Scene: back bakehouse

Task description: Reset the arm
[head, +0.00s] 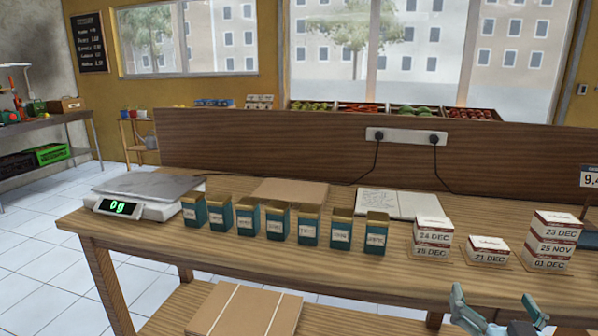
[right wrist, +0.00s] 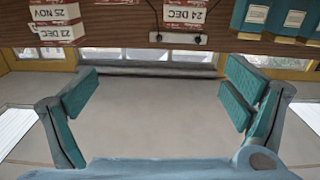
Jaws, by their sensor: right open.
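My right gripper (head: 493,298) shows at the bottom right of the head view, in front of the table's near edge. In the right wrist view the right gripper (right wrist: 162,90) has its two teal-padded fingers wide apart, with nothing between them. The wrist picture is upside down, and the table's edge with its boxes lies at the top, beyond the fingers. My left gripper is in neither view.
The wooden table (head: 330,277) carries a scale (head: 145,193) reading 0g, a row of teal tins (head: 275,222), a notebook (head: 398,203) and dated boxes (head: 551,242) in stacks. Fruit crates (head: 470,113) stand behind the back board.

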